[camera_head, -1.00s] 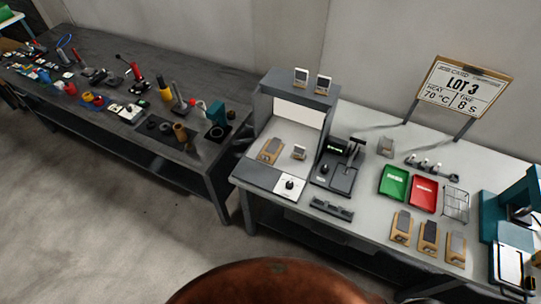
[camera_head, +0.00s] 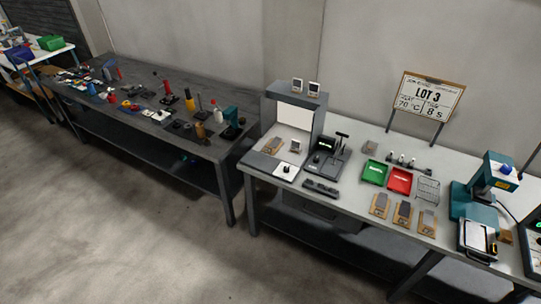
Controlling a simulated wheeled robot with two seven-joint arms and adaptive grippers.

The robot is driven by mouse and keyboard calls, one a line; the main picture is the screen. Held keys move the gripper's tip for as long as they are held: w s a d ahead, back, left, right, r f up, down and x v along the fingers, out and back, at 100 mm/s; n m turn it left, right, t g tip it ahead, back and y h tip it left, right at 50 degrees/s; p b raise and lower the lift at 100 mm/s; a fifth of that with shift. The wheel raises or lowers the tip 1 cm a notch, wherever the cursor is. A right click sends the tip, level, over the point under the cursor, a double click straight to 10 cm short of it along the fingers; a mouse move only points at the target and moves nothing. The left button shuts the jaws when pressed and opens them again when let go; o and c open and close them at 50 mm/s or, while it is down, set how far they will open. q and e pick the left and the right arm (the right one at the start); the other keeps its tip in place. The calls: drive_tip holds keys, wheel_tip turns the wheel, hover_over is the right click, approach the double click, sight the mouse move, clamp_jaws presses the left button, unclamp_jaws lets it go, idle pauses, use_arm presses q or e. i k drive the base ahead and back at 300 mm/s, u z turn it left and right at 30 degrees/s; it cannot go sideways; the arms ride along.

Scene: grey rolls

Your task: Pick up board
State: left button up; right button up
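Neither of my grippers is in view. Which thing is the board cannot be told for certain. Several small dark plates on tan wooden bases stand in a row near the front of the light bench: a left one (camera_head: 380,205), a middle one (camera_head: 403,213) and a right one (camera_head: 427,221). Another tan base with a grey plate (camera_head: 273,146) lies inside the grey open booth (camera_head: 318,125). A LOT 3 sign board (camera_head: 428,99), with heat 70 °C and time 8 s, stands on two legs at the bench's back.
A green tray (camera_head: 374,173), a red tray (camera_head: 400,181) and a wire rack (camera_head: 428,190) sit behind the row. A teal press (camera_head: 474,203) stands right. A dark bench (camera_head: 150,105) crowded with tools is at left. The front floor (camera_head: 130,235) is clear.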

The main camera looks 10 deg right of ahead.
sight(273, 144)
drive_tip(key=u, duration=0.5)
drive_tip(key=i, duration=0.65)
drive_tip(key=u, duration=0.55)
drive_tip(key=i, duration=0.7)
drive_tip(key=z, duration=0.65)
drive_tip(key=i, duration=0.65)
drive_tip(key=z, duration=0.5)
